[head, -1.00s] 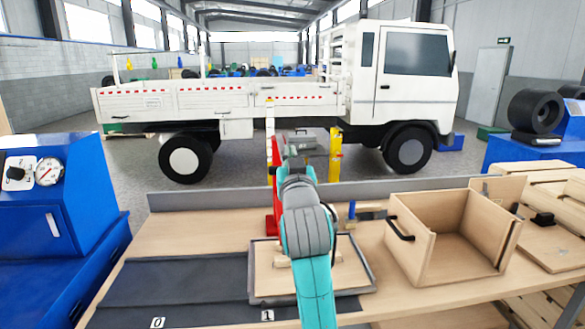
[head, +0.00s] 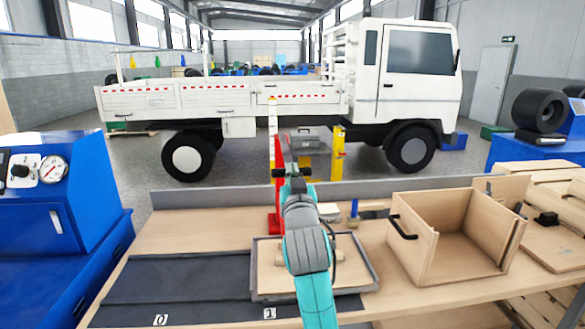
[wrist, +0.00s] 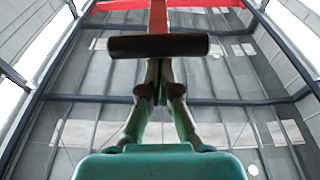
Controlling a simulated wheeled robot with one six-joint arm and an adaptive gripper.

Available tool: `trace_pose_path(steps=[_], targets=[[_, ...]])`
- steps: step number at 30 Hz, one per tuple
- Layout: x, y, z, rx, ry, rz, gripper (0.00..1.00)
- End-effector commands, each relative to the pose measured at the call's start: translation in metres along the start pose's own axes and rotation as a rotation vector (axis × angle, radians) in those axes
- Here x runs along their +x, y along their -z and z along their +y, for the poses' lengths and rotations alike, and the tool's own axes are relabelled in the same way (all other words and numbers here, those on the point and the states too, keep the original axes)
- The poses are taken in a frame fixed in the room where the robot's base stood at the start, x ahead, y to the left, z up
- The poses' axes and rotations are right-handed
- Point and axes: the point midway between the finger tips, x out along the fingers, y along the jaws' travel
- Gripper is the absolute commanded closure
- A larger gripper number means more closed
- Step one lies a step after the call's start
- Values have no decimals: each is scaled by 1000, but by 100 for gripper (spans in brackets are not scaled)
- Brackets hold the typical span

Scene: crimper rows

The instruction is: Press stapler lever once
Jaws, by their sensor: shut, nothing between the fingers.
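The stapler is a red upright tool (head: 273,200) at the back of the bench, partly hidden by my arm. In the wrist view its red lever (wrist: 158,17) comes down to a dark cylindrical crossbar handle (wrist: 125,46). The handle also shows in the head view (head: 278,173), near my fingers. My gripper (wrist: 158,64) is shut and empty, its fingers close to the handle's middle. The fingertips are partly covered there, and I cannot tell whether they touch it. In the head view my gripper (head: 291,168) is partly hidden behind my own wrist.
A grey-rimmed tray (head: 262,285) lies below my arm, with dark mats marked 0 and 1 (head: 180,280) beside it. A blue-handled brush (head: 354,209) and an open wooden box (head: 440,232) stand to the right. A yellow post (head: 338,155) and grey toolbox (head: 304,138) are behind.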

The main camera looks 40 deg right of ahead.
Motion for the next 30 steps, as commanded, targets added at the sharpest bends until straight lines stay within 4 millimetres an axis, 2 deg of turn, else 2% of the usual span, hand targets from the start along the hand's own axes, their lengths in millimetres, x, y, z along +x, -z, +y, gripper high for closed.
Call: trace_pose_path(steps=[5,10,18,24,30], targets=[[-7,-37,0,-3,1,-10,100],[-11,-83,0,-4,1,-13,100],[-5,-157,0,-3,0,-12,100],[5,-196,0,-2,0,-9,100],[12,-217,0,0,0,-7,100]])
